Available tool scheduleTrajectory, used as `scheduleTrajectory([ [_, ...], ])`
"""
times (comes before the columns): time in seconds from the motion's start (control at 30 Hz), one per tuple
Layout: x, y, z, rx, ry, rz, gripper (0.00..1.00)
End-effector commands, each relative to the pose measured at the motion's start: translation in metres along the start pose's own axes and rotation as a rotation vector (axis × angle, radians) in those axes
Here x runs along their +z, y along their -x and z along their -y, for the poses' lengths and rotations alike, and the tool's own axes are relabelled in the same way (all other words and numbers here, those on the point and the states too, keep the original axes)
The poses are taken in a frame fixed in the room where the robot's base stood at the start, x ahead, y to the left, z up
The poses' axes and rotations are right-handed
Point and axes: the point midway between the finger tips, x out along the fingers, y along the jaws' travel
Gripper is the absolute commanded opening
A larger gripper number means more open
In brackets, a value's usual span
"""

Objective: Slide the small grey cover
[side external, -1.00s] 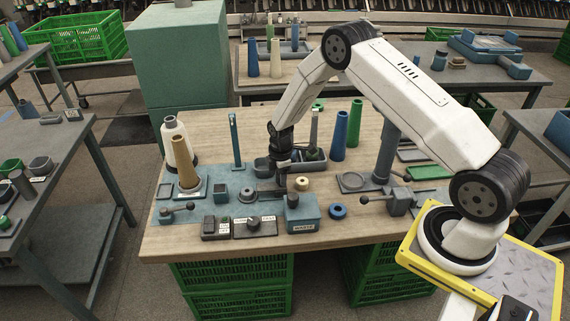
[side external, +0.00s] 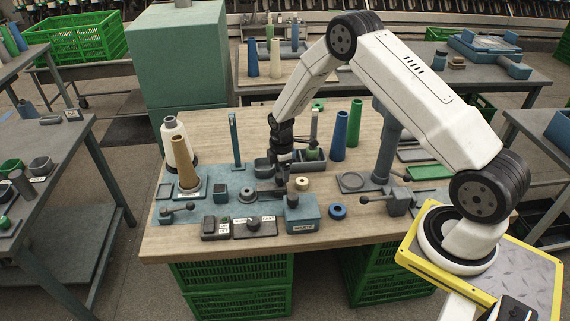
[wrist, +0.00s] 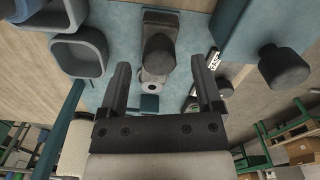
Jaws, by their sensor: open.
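A small dark grey cover with a raised knob (wrist: 158,55) sits on a grey strip on the blue-green base plate, between my fingers in the wrist view. In the side view a flat grey piece, apparently the cover's strip (side external: 266,194), shows at my fingertips, partly hidden by them. My gripper (wrist: 161,75) is open, pointing down, one finger on each side of the knob, with nothing clamped. In the side view my gripper (side external: 283,186) is over the middle of the plate. I cannot tell whether the fingers touch the cover.
A blue box with a dark knob (side external: 303,213) stands close on the right. Grey bins (side external: 312,164) stand behind my gripper. A cream ring (side external: 302,184) lies right of it. A tall blue-green post (side external: 236,140) and a tan cone (side external: 186,163) stand left.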

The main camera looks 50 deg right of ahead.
Motion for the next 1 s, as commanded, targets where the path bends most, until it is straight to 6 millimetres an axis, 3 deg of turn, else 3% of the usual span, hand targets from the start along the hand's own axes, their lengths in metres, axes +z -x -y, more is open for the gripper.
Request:
scheduleTrajectory([
  [0.43, 0.001, 0.048, 0.000, 0.000, -0.001, 0.001, 0.84],
  [1.0, 0.000, 0.056, 0.002, 0.000, -0.007, 0.001, 0.84],
])
